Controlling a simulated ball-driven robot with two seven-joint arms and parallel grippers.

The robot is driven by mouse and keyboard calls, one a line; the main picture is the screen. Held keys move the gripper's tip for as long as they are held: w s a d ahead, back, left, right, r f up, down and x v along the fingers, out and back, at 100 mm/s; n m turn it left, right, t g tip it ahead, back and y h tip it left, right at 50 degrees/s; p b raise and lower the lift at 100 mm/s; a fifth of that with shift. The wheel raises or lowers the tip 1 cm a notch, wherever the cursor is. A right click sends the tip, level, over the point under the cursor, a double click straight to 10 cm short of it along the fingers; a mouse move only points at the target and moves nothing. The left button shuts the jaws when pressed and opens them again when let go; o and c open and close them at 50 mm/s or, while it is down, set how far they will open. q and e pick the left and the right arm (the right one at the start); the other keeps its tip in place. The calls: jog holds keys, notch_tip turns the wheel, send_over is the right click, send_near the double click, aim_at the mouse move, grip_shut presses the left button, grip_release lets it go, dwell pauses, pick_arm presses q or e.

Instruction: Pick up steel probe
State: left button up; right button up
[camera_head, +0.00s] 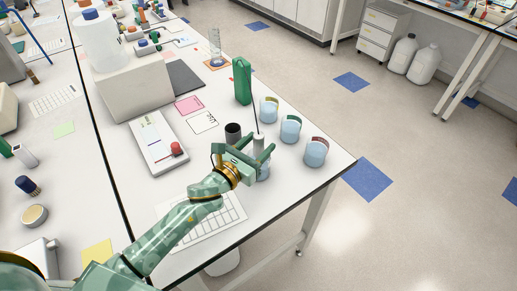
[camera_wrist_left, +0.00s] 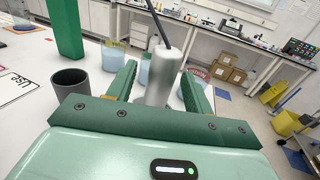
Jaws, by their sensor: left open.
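The steel probe (camera_head: 258,144) is a silver cylinder with a thin dark rod or cable rising from its top. It stands roughly upright near the right edge of the white bench. In the left wrist view the probe (camera_wrist_left: 164,76) shows between the two green fingers, with a gap on each side. My left gripper (camera_head: 244,151) is open and empty around or just short of the probe; I cannot tell how deep the probe sits between the fingers (camera_wrist_left: 159,70). The probe's lower end is hidden behind the gripper body. My right gripper is not in view.
A dark grey cup (camera_head: 233,134) stands close left of the probe. Beakers of blue liquid stand nearby (camera_head: 269,110), (camera_head: 290,130), (camera_head: 315,152).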

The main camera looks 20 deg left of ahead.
pick_arm(q)
jog(key=x, duration=0.2)
jog(key=shift+w+d, duration=0.1)
jog(key=shift+w, duration=0.25)
grip_shut()
notch_tip(320, 180, up, 10)
jog(key=p, duration=0.4)
